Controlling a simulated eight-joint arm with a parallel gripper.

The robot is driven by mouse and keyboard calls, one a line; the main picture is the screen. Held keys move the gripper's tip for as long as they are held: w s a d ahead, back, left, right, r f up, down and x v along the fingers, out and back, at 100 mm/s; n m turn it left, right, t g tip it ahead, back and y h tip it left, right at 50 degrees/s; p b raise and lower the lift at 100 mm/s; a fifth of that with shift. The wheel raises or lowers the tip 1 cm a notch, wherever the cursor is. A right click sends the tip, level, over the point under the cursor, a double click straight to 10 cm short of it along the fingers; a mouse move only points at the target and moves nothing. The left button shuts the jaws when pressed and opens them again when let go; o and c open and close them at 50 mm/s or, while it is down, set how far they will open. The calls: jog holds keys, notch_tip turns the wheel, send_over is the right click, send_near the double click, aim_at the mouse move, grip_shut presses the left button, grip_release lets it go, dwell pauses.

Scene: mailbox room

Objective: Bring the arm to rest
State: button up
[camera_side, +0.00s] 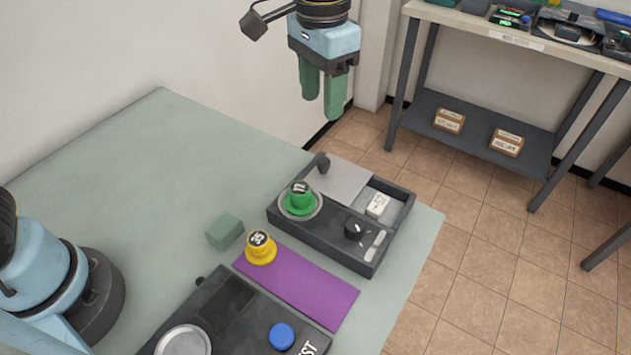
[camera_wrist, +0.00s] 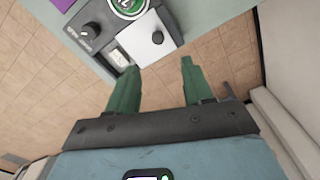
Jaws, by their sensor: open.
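My gripper (camera_side: 322,92) hangs high above the far edge of the table, pointing down, with its green fingers apart and nothing between them. It also shows in the wrist view (camera_wrist: 158,75), where floor tiles are visible between the fingers. The pale green table (camera_side: 150,170) lies below and to the left of it in the side view. A dark tray box (camera_side: 322,231) stands near the table's right edge, below my gripper and apart from it. A green weight-like piece marked with a number (camera_side: 299,197) sits on a round plate in that box.
A yellow numbered piece (camera_side: 261,248) stands at the purple mat's (camera_side: 300,288) left end. A green block (camera_side: 225,231) is beside it. A dark panel with a blue button (camera_side: 281,336) lies in front. A shelf bench (camera_side: 500,30) stands back right. The table's far left is clear.

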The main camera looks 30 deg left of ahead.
jog(key=s+a+f+n+t, duration=0.2)
jog(key=s+a, duration=0.4)
jog(key=a, duration=0.3)
jog(key=s+a+f+n+t, duration=0.2)
jog(key=s+a+t, duration=0.3)
jog(key=a, duration=0.4)
jog(key=shift+s+a, duration=0.15)
jog(key=shift+s, duration=0.35)
jog(key=c, duration=0.3)
